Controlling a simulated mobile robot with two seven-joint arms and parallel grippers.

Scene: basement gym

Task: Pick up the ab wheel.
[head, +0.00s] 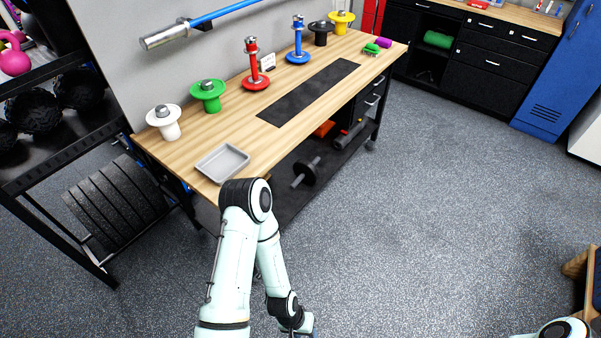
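A dark wheel with a grey handle on each side, which looks like the ab wheel (306,172), lies on the low shelf under the wooden workbench. My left arm stands in front of the bench, its elbow near the bench's front corner and its forearm pointing down. The end of that arm, at my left gripper (303,328), is low over the floor at the bottom edge, well apart from the wheel. Its fingers cannot be made out. Only a bit of my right arm shows at the bottom right corner; its gripper is out of view.
The workbench (190,150) holds a grey tray (222,162) and several coloured plate stands. A dark roller (350,134) and an orange item (324,128) share the low shelf. A weight rack (60,140) stands left. The floor (430,210) right of the bench is clear.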

